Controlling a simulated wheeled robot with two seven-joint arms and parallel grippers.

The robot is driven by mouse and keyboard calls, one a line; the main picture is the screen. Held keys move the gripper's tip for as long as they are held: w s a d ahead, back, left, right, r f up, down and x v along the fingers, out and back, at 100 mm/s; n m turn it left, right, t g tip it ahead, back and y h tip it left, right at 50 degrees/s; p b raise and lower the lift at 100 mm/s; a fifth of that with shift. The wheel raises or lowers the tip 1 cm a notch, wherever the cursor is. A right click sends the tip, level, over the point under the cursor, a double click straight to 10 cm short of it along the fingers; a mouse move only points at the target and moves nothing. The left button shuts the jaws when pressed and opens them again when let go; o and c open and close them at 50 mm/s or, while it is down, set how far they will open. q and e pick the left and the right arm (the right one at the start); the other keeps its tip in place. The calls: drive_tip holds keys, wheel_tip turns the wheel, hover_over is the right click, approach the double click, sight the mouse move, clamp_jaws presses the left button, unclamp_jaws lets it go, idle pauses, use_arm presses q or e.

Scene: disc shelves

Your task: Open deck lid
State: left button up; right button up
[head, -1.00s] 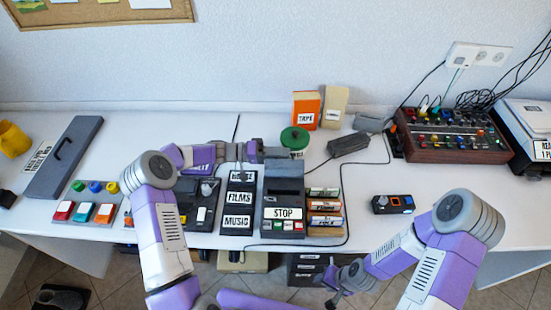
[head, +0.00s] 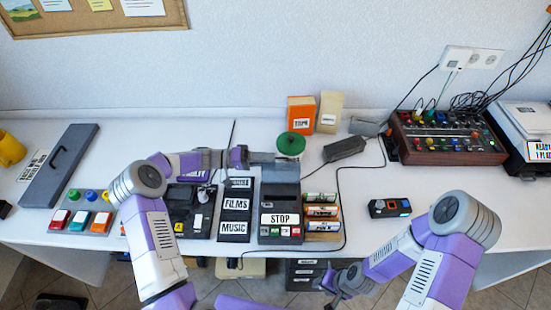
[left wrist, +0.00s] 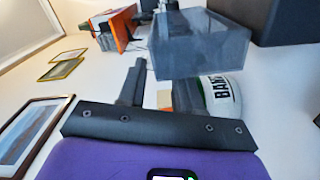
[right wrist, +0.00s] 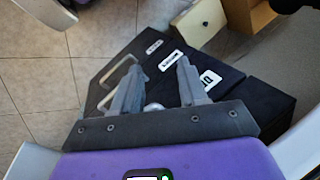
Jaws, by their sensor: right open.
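The deck (head: 281,207), a dark box with a white STOP label and a row of coloured buttons, stands on the desk at middle. Its grey lid (head: 278,160) shows at the back of the deck and looks raised. In the left wrist view the lid is a translucent grey slab (left wrist: 200,45) right at the fingertips. My left gripper (head: 250,158) reaches in from the left at the lid's edge. The lid hides part of one left finger, so its grip is unclear. My right gripper (right wrist: 160,85) is open and empty, low in front of the desk.
Right of the deck are stacked cassettes (head: 321,211); left are labelled cases (head: 236,205) and a black device (head: 190,208). Behind stand a green-topped can (head: 291,144) and an orange box (head: 301,114). A cable (head: 342,205) runs at right. A mixer (head: 446,138) is farther right.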

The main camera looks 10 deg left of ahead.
use_arm(q)
drive_tip(key=a, duration=0.2)
drive_tip(key=s+a, duration=0.1)
drive_tip(key=a, duration=0.1)
drive_tip(key=shift+a, duration=0.1)
drive_tip(key=s+a+b, duration=0.1)
drive_tip(key=a+b, duration=0.2)
drive_tip(key=a, duration=0.5)
drive_tip(key=shift+s+a, duration=0.2)
drive_tip(key=shift+s, duration=0.1)
idle(0.5)
idle(0.5)
